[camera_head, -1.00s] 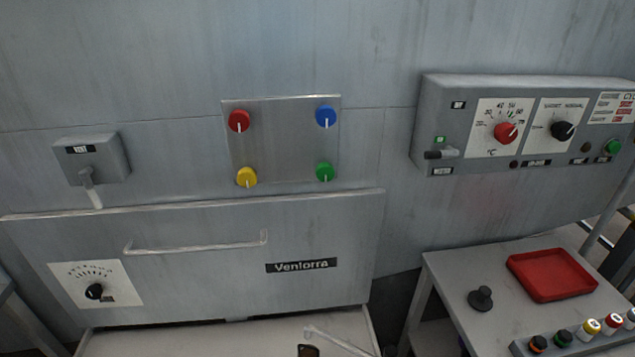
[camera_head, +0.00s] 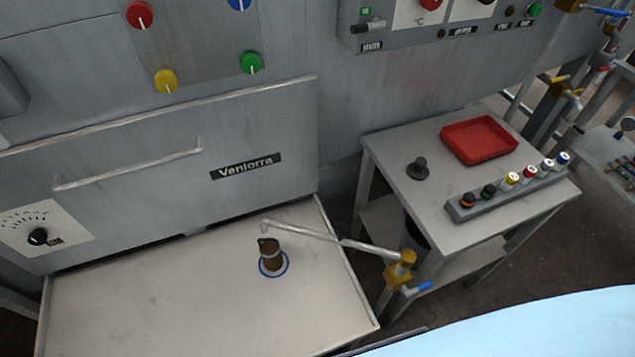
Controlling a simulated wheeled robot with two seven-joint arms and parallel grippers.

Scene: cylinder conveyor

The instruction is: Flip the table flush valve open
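A brass-coloured valve (camera_head: 400,272) with a small blue lever (camera_head: 417,288) is at the right edge of the white worktable (camera_head: 180,305). The lever points right and slightly up in the picture. A thin metal spout pipe (camera_head: 325,237) runs from the valve to the left, and its bent tip hangs above the tabletop. A dark brown cylinder (camera_head: 269,253) stands beneath the tip, inside a blue ring (camera_head: 287,268) on the table. Neither of my grippers is in view.
A side table (camera_head: 440,210) right of the valve carries a red tray (camera_head: 480,140), a black knobbed piece (camera_head: 418,168) and a rack (camera_head: 510,191) of several coloured-cap cylinders. More pipes and valves (camera_head: 570,88) are at the far right. The worktable's left side is clear.

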